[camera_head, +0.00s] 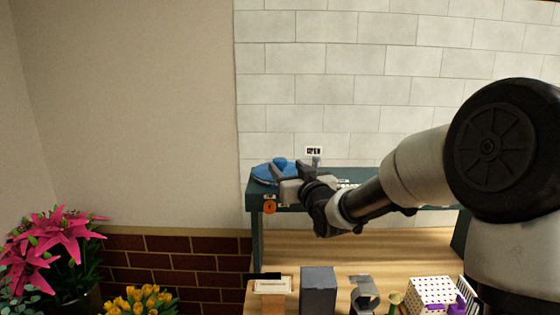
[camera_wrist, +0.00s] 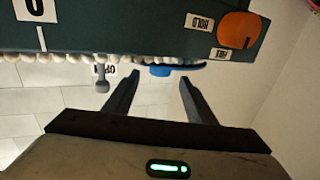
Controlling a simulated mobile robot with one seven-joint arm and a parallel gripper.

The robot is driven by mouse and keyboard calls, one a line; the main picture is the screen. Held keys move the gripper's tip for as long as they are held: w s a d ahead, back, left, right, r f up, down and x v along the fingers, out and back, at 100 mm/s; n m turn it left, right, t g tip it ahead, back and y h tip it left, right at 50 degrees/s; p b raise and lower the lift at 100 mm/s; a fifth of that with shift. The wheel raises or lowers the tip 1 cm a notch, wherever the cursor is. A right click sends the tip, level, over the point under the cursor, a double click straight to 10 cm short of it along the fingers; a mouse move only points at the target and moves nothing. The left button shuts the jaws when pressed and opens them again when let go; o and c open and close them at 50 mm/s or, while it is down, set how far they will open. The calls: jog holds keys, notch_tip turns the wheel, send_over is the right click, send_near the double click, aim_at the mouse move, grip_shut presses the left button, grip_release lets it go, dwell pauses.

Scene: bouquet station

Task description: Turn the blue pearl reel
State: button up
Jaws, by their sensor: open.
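The blue pearl reel (camera_head: 264,173) is a flat disc with a raised blue knob, at the left end of the dark green shelf. My gripper (camera_head: 291,175) is beside it on the right and partly hides it. In the wrist view the reel (camera_wrist: 180,69) shows as a thin blue edge beyond the fingertips. Whether a finger touches the reel I cannot tell. A row of white pearls (camera_wrist: 62,57) runs along the shelf edge.
The dark green shelf (camera_head: 256,230) carries an orange dial (camera_wrist: 238,30) beside HOLD and FREE labels. A grey post (camera_wrist: 101,75) stands near the fingers. Below are a wooden bench (camera_head: 400,245), a grey box (camera_head: 318,289) and a dotted box (camera_head: 432,291). Flowers (camera_head: 65,240) stand at left.

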aim_at(282, 163)
jog(key=x, duration=0.6)
jog(key=shift+w+p, duration=0.3)
jog(key=shift+p, duration=0.05)
grip_shut()
